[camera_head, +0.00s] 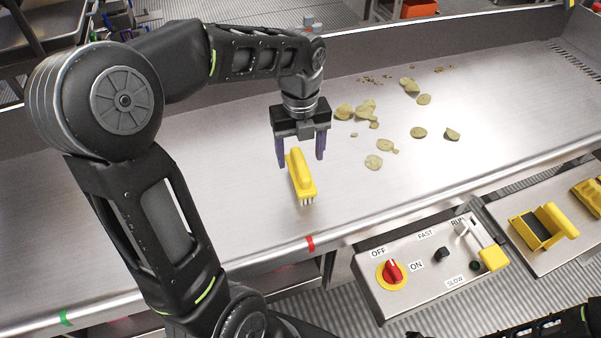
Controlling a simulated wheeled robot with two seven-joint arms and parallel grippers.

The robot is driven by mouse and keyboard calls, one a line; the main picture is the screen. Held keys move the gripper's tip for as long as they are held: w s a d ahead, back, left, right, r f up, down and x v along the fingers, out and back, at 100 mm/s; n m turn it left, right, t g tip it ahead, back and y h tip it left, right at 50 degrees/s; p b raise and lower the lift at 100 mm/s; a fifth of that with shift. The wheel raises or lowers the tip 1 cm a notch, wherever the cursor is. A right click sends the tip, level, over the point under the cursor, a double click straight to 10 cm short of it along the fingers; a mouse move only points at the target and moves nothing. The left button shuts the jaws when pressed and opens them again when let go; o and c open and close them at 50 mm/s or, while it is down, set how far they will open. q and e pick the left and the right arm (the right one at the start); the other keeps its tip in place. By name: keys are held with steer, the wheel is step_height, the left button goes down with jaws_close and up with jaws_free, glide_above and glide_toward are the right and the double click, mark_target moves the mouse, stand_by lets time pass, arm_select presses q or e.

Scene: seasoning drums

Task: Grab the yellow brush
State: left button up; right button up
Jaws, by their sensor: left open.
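The yellow brush (301,178) lies on the metal conveyor tray, its bristles showing at the near end. My left gripper (301,162) is open and points down over the brush's far end. Its two purple fingers stand to the left and right of the brush handle. I cannot tell whether either finger touches it. My right gripper is not clearly seen; only part of a dark arm shows at the bottom right edge.
Several chips (373,162) and crumbs lie on the metal tray (200,200) to the right of and beyond the brush. A control panel (430,268) with a red knob (392,271) stands in front of the tray. The tray's left part is clear.

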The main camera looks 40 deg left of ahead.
mark_target(300, 162)
arm_select(q)
step_height(300, 162, down, 4)
steer(key=shift+f+p, duration=0.15)
steer(key=shift+p, duration=0.2)
stand_by(0.4)
jaws_close()
stand_by(0.6)
